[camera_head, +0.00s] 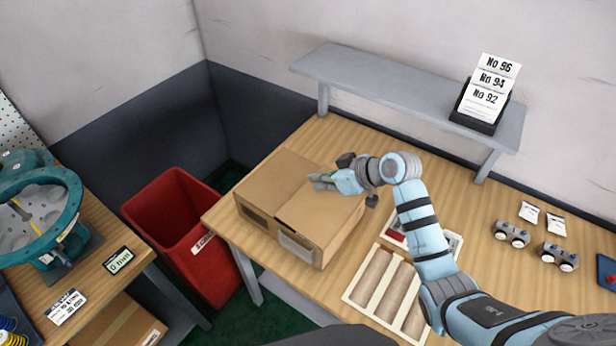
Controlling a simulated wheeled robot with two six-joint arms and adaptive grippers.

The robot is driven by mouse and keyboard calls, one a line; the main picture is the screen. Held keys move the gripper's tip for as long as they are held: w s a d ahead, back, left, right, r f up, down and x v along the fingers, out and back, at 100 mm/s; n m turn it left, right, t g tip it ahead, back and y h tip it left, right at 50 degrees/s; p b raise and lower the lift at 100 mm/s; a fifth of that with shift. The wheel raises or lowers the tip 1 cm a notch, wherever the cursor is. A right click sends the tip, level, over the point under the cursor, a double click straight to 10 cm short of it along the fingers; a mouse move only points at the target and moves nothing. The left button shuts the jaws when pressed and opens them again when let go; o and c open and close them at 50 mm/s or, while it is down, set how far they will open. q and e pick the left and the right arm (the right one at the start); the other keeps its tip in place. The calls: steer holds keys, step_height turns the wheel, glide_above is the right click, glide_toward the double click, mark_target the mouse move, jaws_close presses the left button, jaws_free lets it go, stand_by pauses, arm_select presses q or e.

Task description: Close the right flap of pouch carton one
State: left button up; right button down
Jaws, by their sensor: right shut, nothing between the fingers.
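The brown cardboard carton (258,222) stands near the left end of the wooden table in the head view. Its left flap (273,178) lies across the top on the left side. The right flap (312,218) covers the right side of the top and looks flat or nearly flat. My right gripper (322,181) is shut and empty, over the back part of the right flap near the line where the flaps meet. I cannot tell whether its fingertips touch the cardboard. The gripper and wrist hide the carton's back right corner. My left gripper is not in view.
A red bin (180,222) stands on the floor left of the table. A grey shelf (400,88) with a numbered card holder (483,108) runs behind. A divided tray (385,292) lies right of the carton, under my right arm. Small metal parts (512,235) sit farther right.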

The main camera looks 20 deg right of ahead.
mark_target(308, 190)
steer(key=shift+w+a+r+t, duration=0.2)
steer(key=shift+a+r+t, duration=0.1)
steer(key=shift+a+r, duration=0.55)
steer(key=shift+w+a+f, duration=0.1)
steer(key=shift+a+f, duration=0.15)
steer(key=shift+f, duration=0.7)
steer(key=w+f, duration=0.3)
steer(key=shift+w+d+f, duration=0.25)
steer(key=shift+w+f, duration=0.2)
steer(key=shift+f, duration=0.05)
steer(key=shift+s+r, duration=0.2)
steer(key=shift+s, duration=0.05)
steer(key=shift+s+a+f+b, duration=0.3)
steer(key=shift+s+f+b, duration=0.25)
steer(key=shift+b, duration=0.6)
steer(key=shift+w+f, duration=0.2)
steer(key=shift+w, duration=0.3)
arm_select(q)
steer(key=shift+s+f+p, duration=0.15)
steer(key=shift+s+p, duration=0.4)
steer(key=shift+p, duration=0.55)
arm_select(e)
steer(key=shift+r, duration=1.05)
